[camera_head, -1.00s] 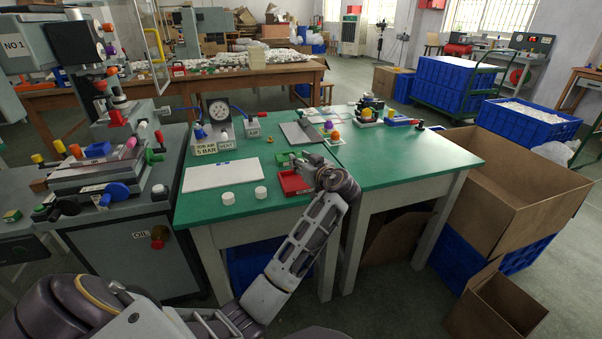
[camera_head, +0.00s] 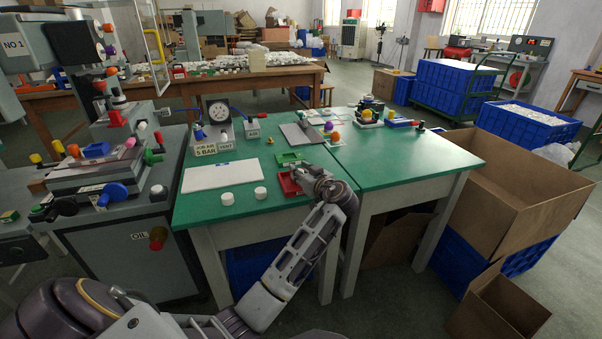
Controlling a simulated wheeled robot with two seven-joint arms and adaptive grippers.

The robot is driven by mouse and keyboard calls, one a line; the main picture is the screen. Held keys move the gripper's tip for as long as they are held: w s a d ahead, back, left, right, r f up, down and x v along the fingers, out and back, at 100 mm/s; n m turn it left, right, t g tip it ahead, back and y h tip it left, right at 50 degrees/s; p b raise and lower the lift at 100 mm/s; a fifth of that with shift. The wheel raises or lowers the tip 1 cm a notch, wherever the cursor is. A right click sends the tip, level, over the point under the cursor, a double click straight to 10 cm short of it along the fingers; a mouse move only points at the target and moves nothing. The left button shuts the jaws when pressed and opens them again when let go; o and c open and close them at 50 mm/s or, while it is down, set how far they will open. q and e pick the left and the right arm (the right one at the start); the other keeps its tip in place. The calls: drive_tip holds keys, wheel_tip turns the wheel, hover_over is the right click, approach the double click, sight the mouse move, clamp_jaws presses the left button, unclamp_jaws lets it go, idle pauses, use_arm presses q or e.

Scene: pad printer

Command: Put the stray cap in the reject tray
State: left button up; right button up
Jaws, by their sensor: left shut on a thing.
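My left gripper (camera_head: 300,172) is at the red tray (camera_head: 287,185), on the front right part of the left green table. My wrist hides the fingertips and much of the tray's right side. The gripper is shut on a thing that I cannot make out. Two white caps, a left one (camera_head: 227,198) and a right one (camera_head: 260,193), stand apart on the green top, left of the red tray. I cannot tell which cap is the stray one. My right gripper is not in view.
A green tray (camera_head: 289,158) lies just behind the red one. A white board (camera_head: 221,176) lies left of them. A pressure gauge unit (camera_head: 216,112) and a grey plate (camera_head: 301,133) stand farther back. The right green table top (camera_head: 410,152) has free room.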

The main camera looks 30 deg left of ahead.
use_arm(q)
drive_tip(key=shift+f, duration=0.25)
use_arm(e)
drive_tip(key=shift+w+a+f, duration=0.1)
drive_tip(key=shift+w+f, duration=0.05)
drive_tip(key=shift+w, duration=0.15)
use_arm(q)
drive_tip(key=o, duration=0.7)
drive_tip(key=shift+r, duration=0.15)
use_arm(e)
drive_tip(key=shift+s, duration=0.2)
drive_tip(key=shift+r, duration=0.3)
